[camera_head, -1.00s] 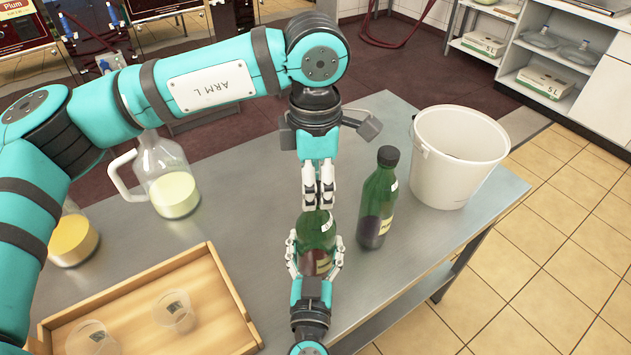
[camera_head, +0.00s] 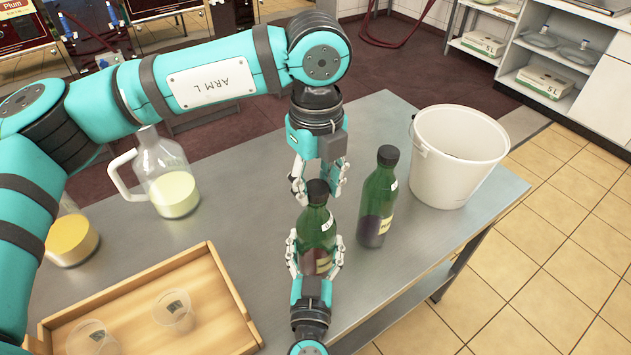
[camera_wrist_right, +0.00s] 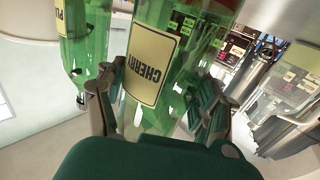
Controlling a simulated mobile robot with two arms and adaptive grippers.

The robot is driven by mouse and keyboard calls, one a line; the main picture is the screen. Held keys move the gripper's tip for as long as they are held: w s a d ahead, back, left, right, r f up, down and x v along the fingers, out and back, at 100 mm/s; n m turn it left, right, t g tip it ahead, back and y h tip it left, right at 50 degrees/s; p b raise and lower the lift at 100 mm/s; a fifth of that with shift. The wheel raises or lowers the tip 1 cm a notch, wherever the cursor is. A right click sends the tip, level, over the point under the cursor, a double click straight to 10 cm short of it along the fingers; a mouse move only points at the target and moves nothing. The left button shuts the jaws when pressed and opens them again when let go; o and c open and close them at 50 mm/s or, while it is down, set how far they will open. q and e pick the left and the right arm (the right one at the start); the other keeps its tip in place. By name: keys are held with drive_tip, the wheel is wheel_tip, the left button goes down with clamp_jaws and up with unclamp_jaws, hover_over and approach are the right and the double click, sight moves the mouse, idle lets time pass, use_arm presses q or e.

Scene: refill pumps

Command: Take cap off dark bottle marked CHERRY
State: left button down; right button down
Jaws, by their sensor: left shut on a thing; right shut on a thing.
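The green bottle with dark contents (camera_head: 317,236) stands upright on the table, its black cap (camera_head: 318,188) at the top of its neck. In the right wrist view its cream label reads CHERRY (camera_wrist_right: 152,66). My right gripper (camera_head: 316,255) is shut around the bottle's body from the near side; its fingers also show in the right wrist view (camera_wrist_right: 160,110). My left gripper (camera_head: 317,193) comes down from above, its fingers on both sides of the cap, shut on it. The cap's far side is partly hidden.
A second capped green bottle (camera_head: 378,200) stands close on the right. A white bucket (camera_head: 458,165) is at the back right. A glass jug (camera_head: 166,178), another jug with orange liquid (camera_head: 72,238) and a wooden tray (camera_head: 228,290) with clear cups are on the left.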

sight(317, 188)
use_arm(q)
drive_tip(key=shift+r, duration=0.1)
idle(0.6)
drive_tip(key=shift+r, duration=1)
drive_tip(key=shift+r, duration=2)
use_arm(e)
drive_tip(key=shift+c, duration=0.3)
unclamp_jaws()
drive_tip(key=shift+s, duration=0.1)
